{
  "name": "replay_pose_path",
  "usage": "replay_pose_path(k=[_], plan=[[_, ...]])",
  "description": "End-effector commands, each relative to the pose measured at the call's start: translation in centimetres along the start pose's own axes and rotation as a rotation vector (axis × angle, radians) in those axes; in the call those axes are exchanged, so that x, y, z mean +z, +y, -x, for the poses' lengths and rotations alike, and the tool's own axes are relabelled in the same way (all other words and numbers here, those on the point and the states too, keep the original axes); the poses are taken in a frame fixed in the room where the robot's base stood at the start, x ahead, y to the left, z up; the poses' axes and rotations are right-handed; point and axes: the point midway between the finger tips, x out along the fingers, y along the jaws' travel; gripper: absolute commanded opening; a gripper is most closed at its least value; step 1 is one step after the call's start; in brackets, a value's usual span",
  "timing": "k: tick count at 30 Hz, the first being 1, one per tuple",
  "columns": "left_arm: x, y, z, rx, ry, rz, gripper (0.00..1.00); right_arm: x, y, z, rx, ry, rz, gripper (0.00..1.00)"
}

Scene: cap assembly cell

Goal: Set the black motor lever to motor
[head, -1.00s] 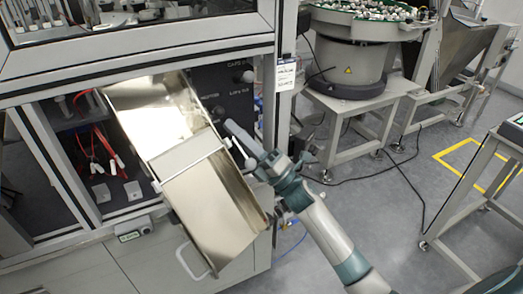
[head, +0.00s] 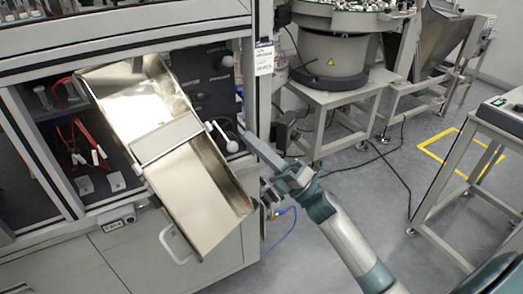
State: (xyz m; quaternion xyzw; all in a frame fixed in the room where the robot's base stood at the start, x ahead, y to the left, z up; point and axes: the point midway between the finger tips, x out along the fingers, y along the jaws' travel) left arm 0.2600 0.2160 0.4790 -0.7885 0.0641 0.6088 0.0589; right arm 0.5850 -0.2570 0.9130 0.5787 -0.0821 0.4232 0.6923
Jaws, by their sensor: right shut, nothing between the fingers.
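The dark control panel (head: 211,80) is on the cabinet behind the upper right side of the metal chute. Small dark knobs show on it, one of them a black knob (head: 228,61) near its upper right. I cannot tell which is the motor lever or how it is set, as the labels are too small to read. My right gripper (head: 250,142) is shut and empty. In the picture it is below and right of the panel, by the cabinet's right corner post. My left gripper is not in view.
The tilted metal chute (head: 215,200) covers part of the panel's left side. A bowl feeder (head: 335,50) on a stand is behind. Open floor (head: 345,185) lies to the right.

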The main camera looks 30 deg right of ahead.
Motion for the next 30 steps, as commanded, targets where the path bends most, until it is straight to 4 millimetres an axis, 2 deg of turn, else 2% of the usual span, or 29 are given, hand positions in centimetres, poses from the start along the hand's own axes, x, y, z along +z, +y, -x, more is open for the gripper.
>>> replay_pose_path(k=[1, 6, 24, 27, 30], plan=[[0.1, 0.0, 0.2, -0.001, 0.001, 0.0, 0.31, 0.0, 0.1, 0.7, -0.002, -0.001, 0.0, 0.0], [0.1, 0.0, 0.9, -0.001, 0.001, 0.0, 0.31, 0.0, 0.5, 1.8, 0.0, 0.0, 0.0, 0.0], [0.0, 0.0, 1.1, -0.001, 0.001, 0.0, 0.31, 0.1, 0.6, 1.9, -0.001, -0.001, -0.001, 0.0], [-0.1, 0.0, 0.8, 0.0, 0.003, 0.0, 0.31, 0.1, 0.0, 2.1, -0.017, -0.015, -0.023, 0.0], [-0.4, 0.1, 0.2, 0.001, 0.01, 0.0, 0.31, 0.3, -1.7, 2.7, -0.062, -0.052, -0.087, 0.0]])
